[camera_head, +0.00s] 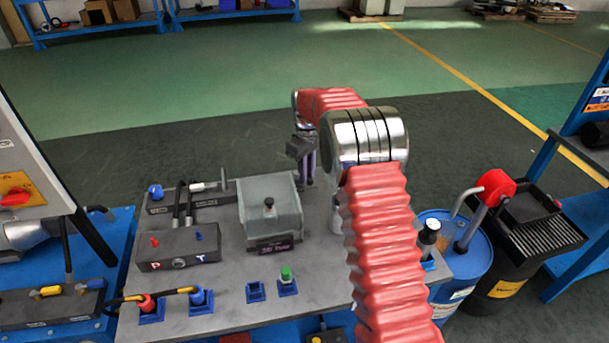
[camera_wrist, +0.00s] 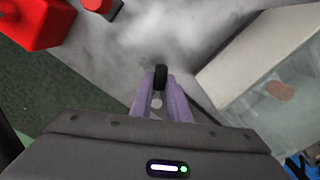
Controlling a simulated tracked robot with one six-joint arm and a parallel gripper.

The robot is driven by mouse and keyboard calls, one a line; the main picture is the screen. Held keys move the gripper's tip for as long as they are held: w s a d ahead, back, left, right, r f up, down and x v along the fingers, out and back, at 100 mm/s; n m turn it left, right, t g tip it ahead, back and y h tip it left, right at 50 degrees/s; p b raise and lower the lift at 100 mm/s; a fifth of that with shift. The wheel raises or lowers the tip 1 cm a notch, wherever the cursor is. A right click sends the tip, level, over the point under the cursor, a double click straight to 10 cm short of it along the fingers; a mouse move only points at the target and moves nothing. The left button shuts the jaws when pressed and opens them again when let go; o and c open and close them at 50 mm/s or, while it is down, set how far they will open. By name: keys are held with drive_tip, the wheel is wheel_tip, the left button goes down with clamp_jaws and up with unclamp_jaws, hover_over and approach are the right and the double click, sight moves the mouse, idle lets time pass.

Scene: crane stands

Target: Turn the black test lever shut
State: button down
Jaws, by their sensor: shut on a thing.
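The black test lever (camera_wrist: 160,76) shows in the wrist view as a small dark rounded end between the tips of two purple fingers. My gripper (camera_wrist: 160,86) is shut on it. The rest of the lever is hidden by the fingers, so I cannot tell its angle. In the head view my gripper (camera_head: 308,168) points down at the back edge of the grey bench top, just right of the grey box. The lever cannot be made out there.
The grey box (camera_head: 268,215) stands close beside my gripper; its side (camera_wrist: 245,60) fills the right of the wrist view. A red block (camera_wrist: 35,22) is at upper left there. The P/T block (camera_head: 178,249), hose couplings and green button (camera_head: 286,274) are on the bench (camera_head: 225,315). A blue drum (camera_head: 455,255) stands right.

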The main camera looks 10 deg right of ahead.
drive_tip(key=shift+w+d+n, duration=0.15)
drive_tip(key=shift+d+n, duration=0.1)
drive_tip(key=shift+n, duration=0.15)
drive_tip(key=c, duration=1.7)
unclamp_jaws()
drive_tip(key=shift+a, duration=0.1)
wheel_tip(320, 180, up, 14)
drive_tip(key=shift+f, duration=0.15)
drive_tip(key=shift+c, duration=0.5)
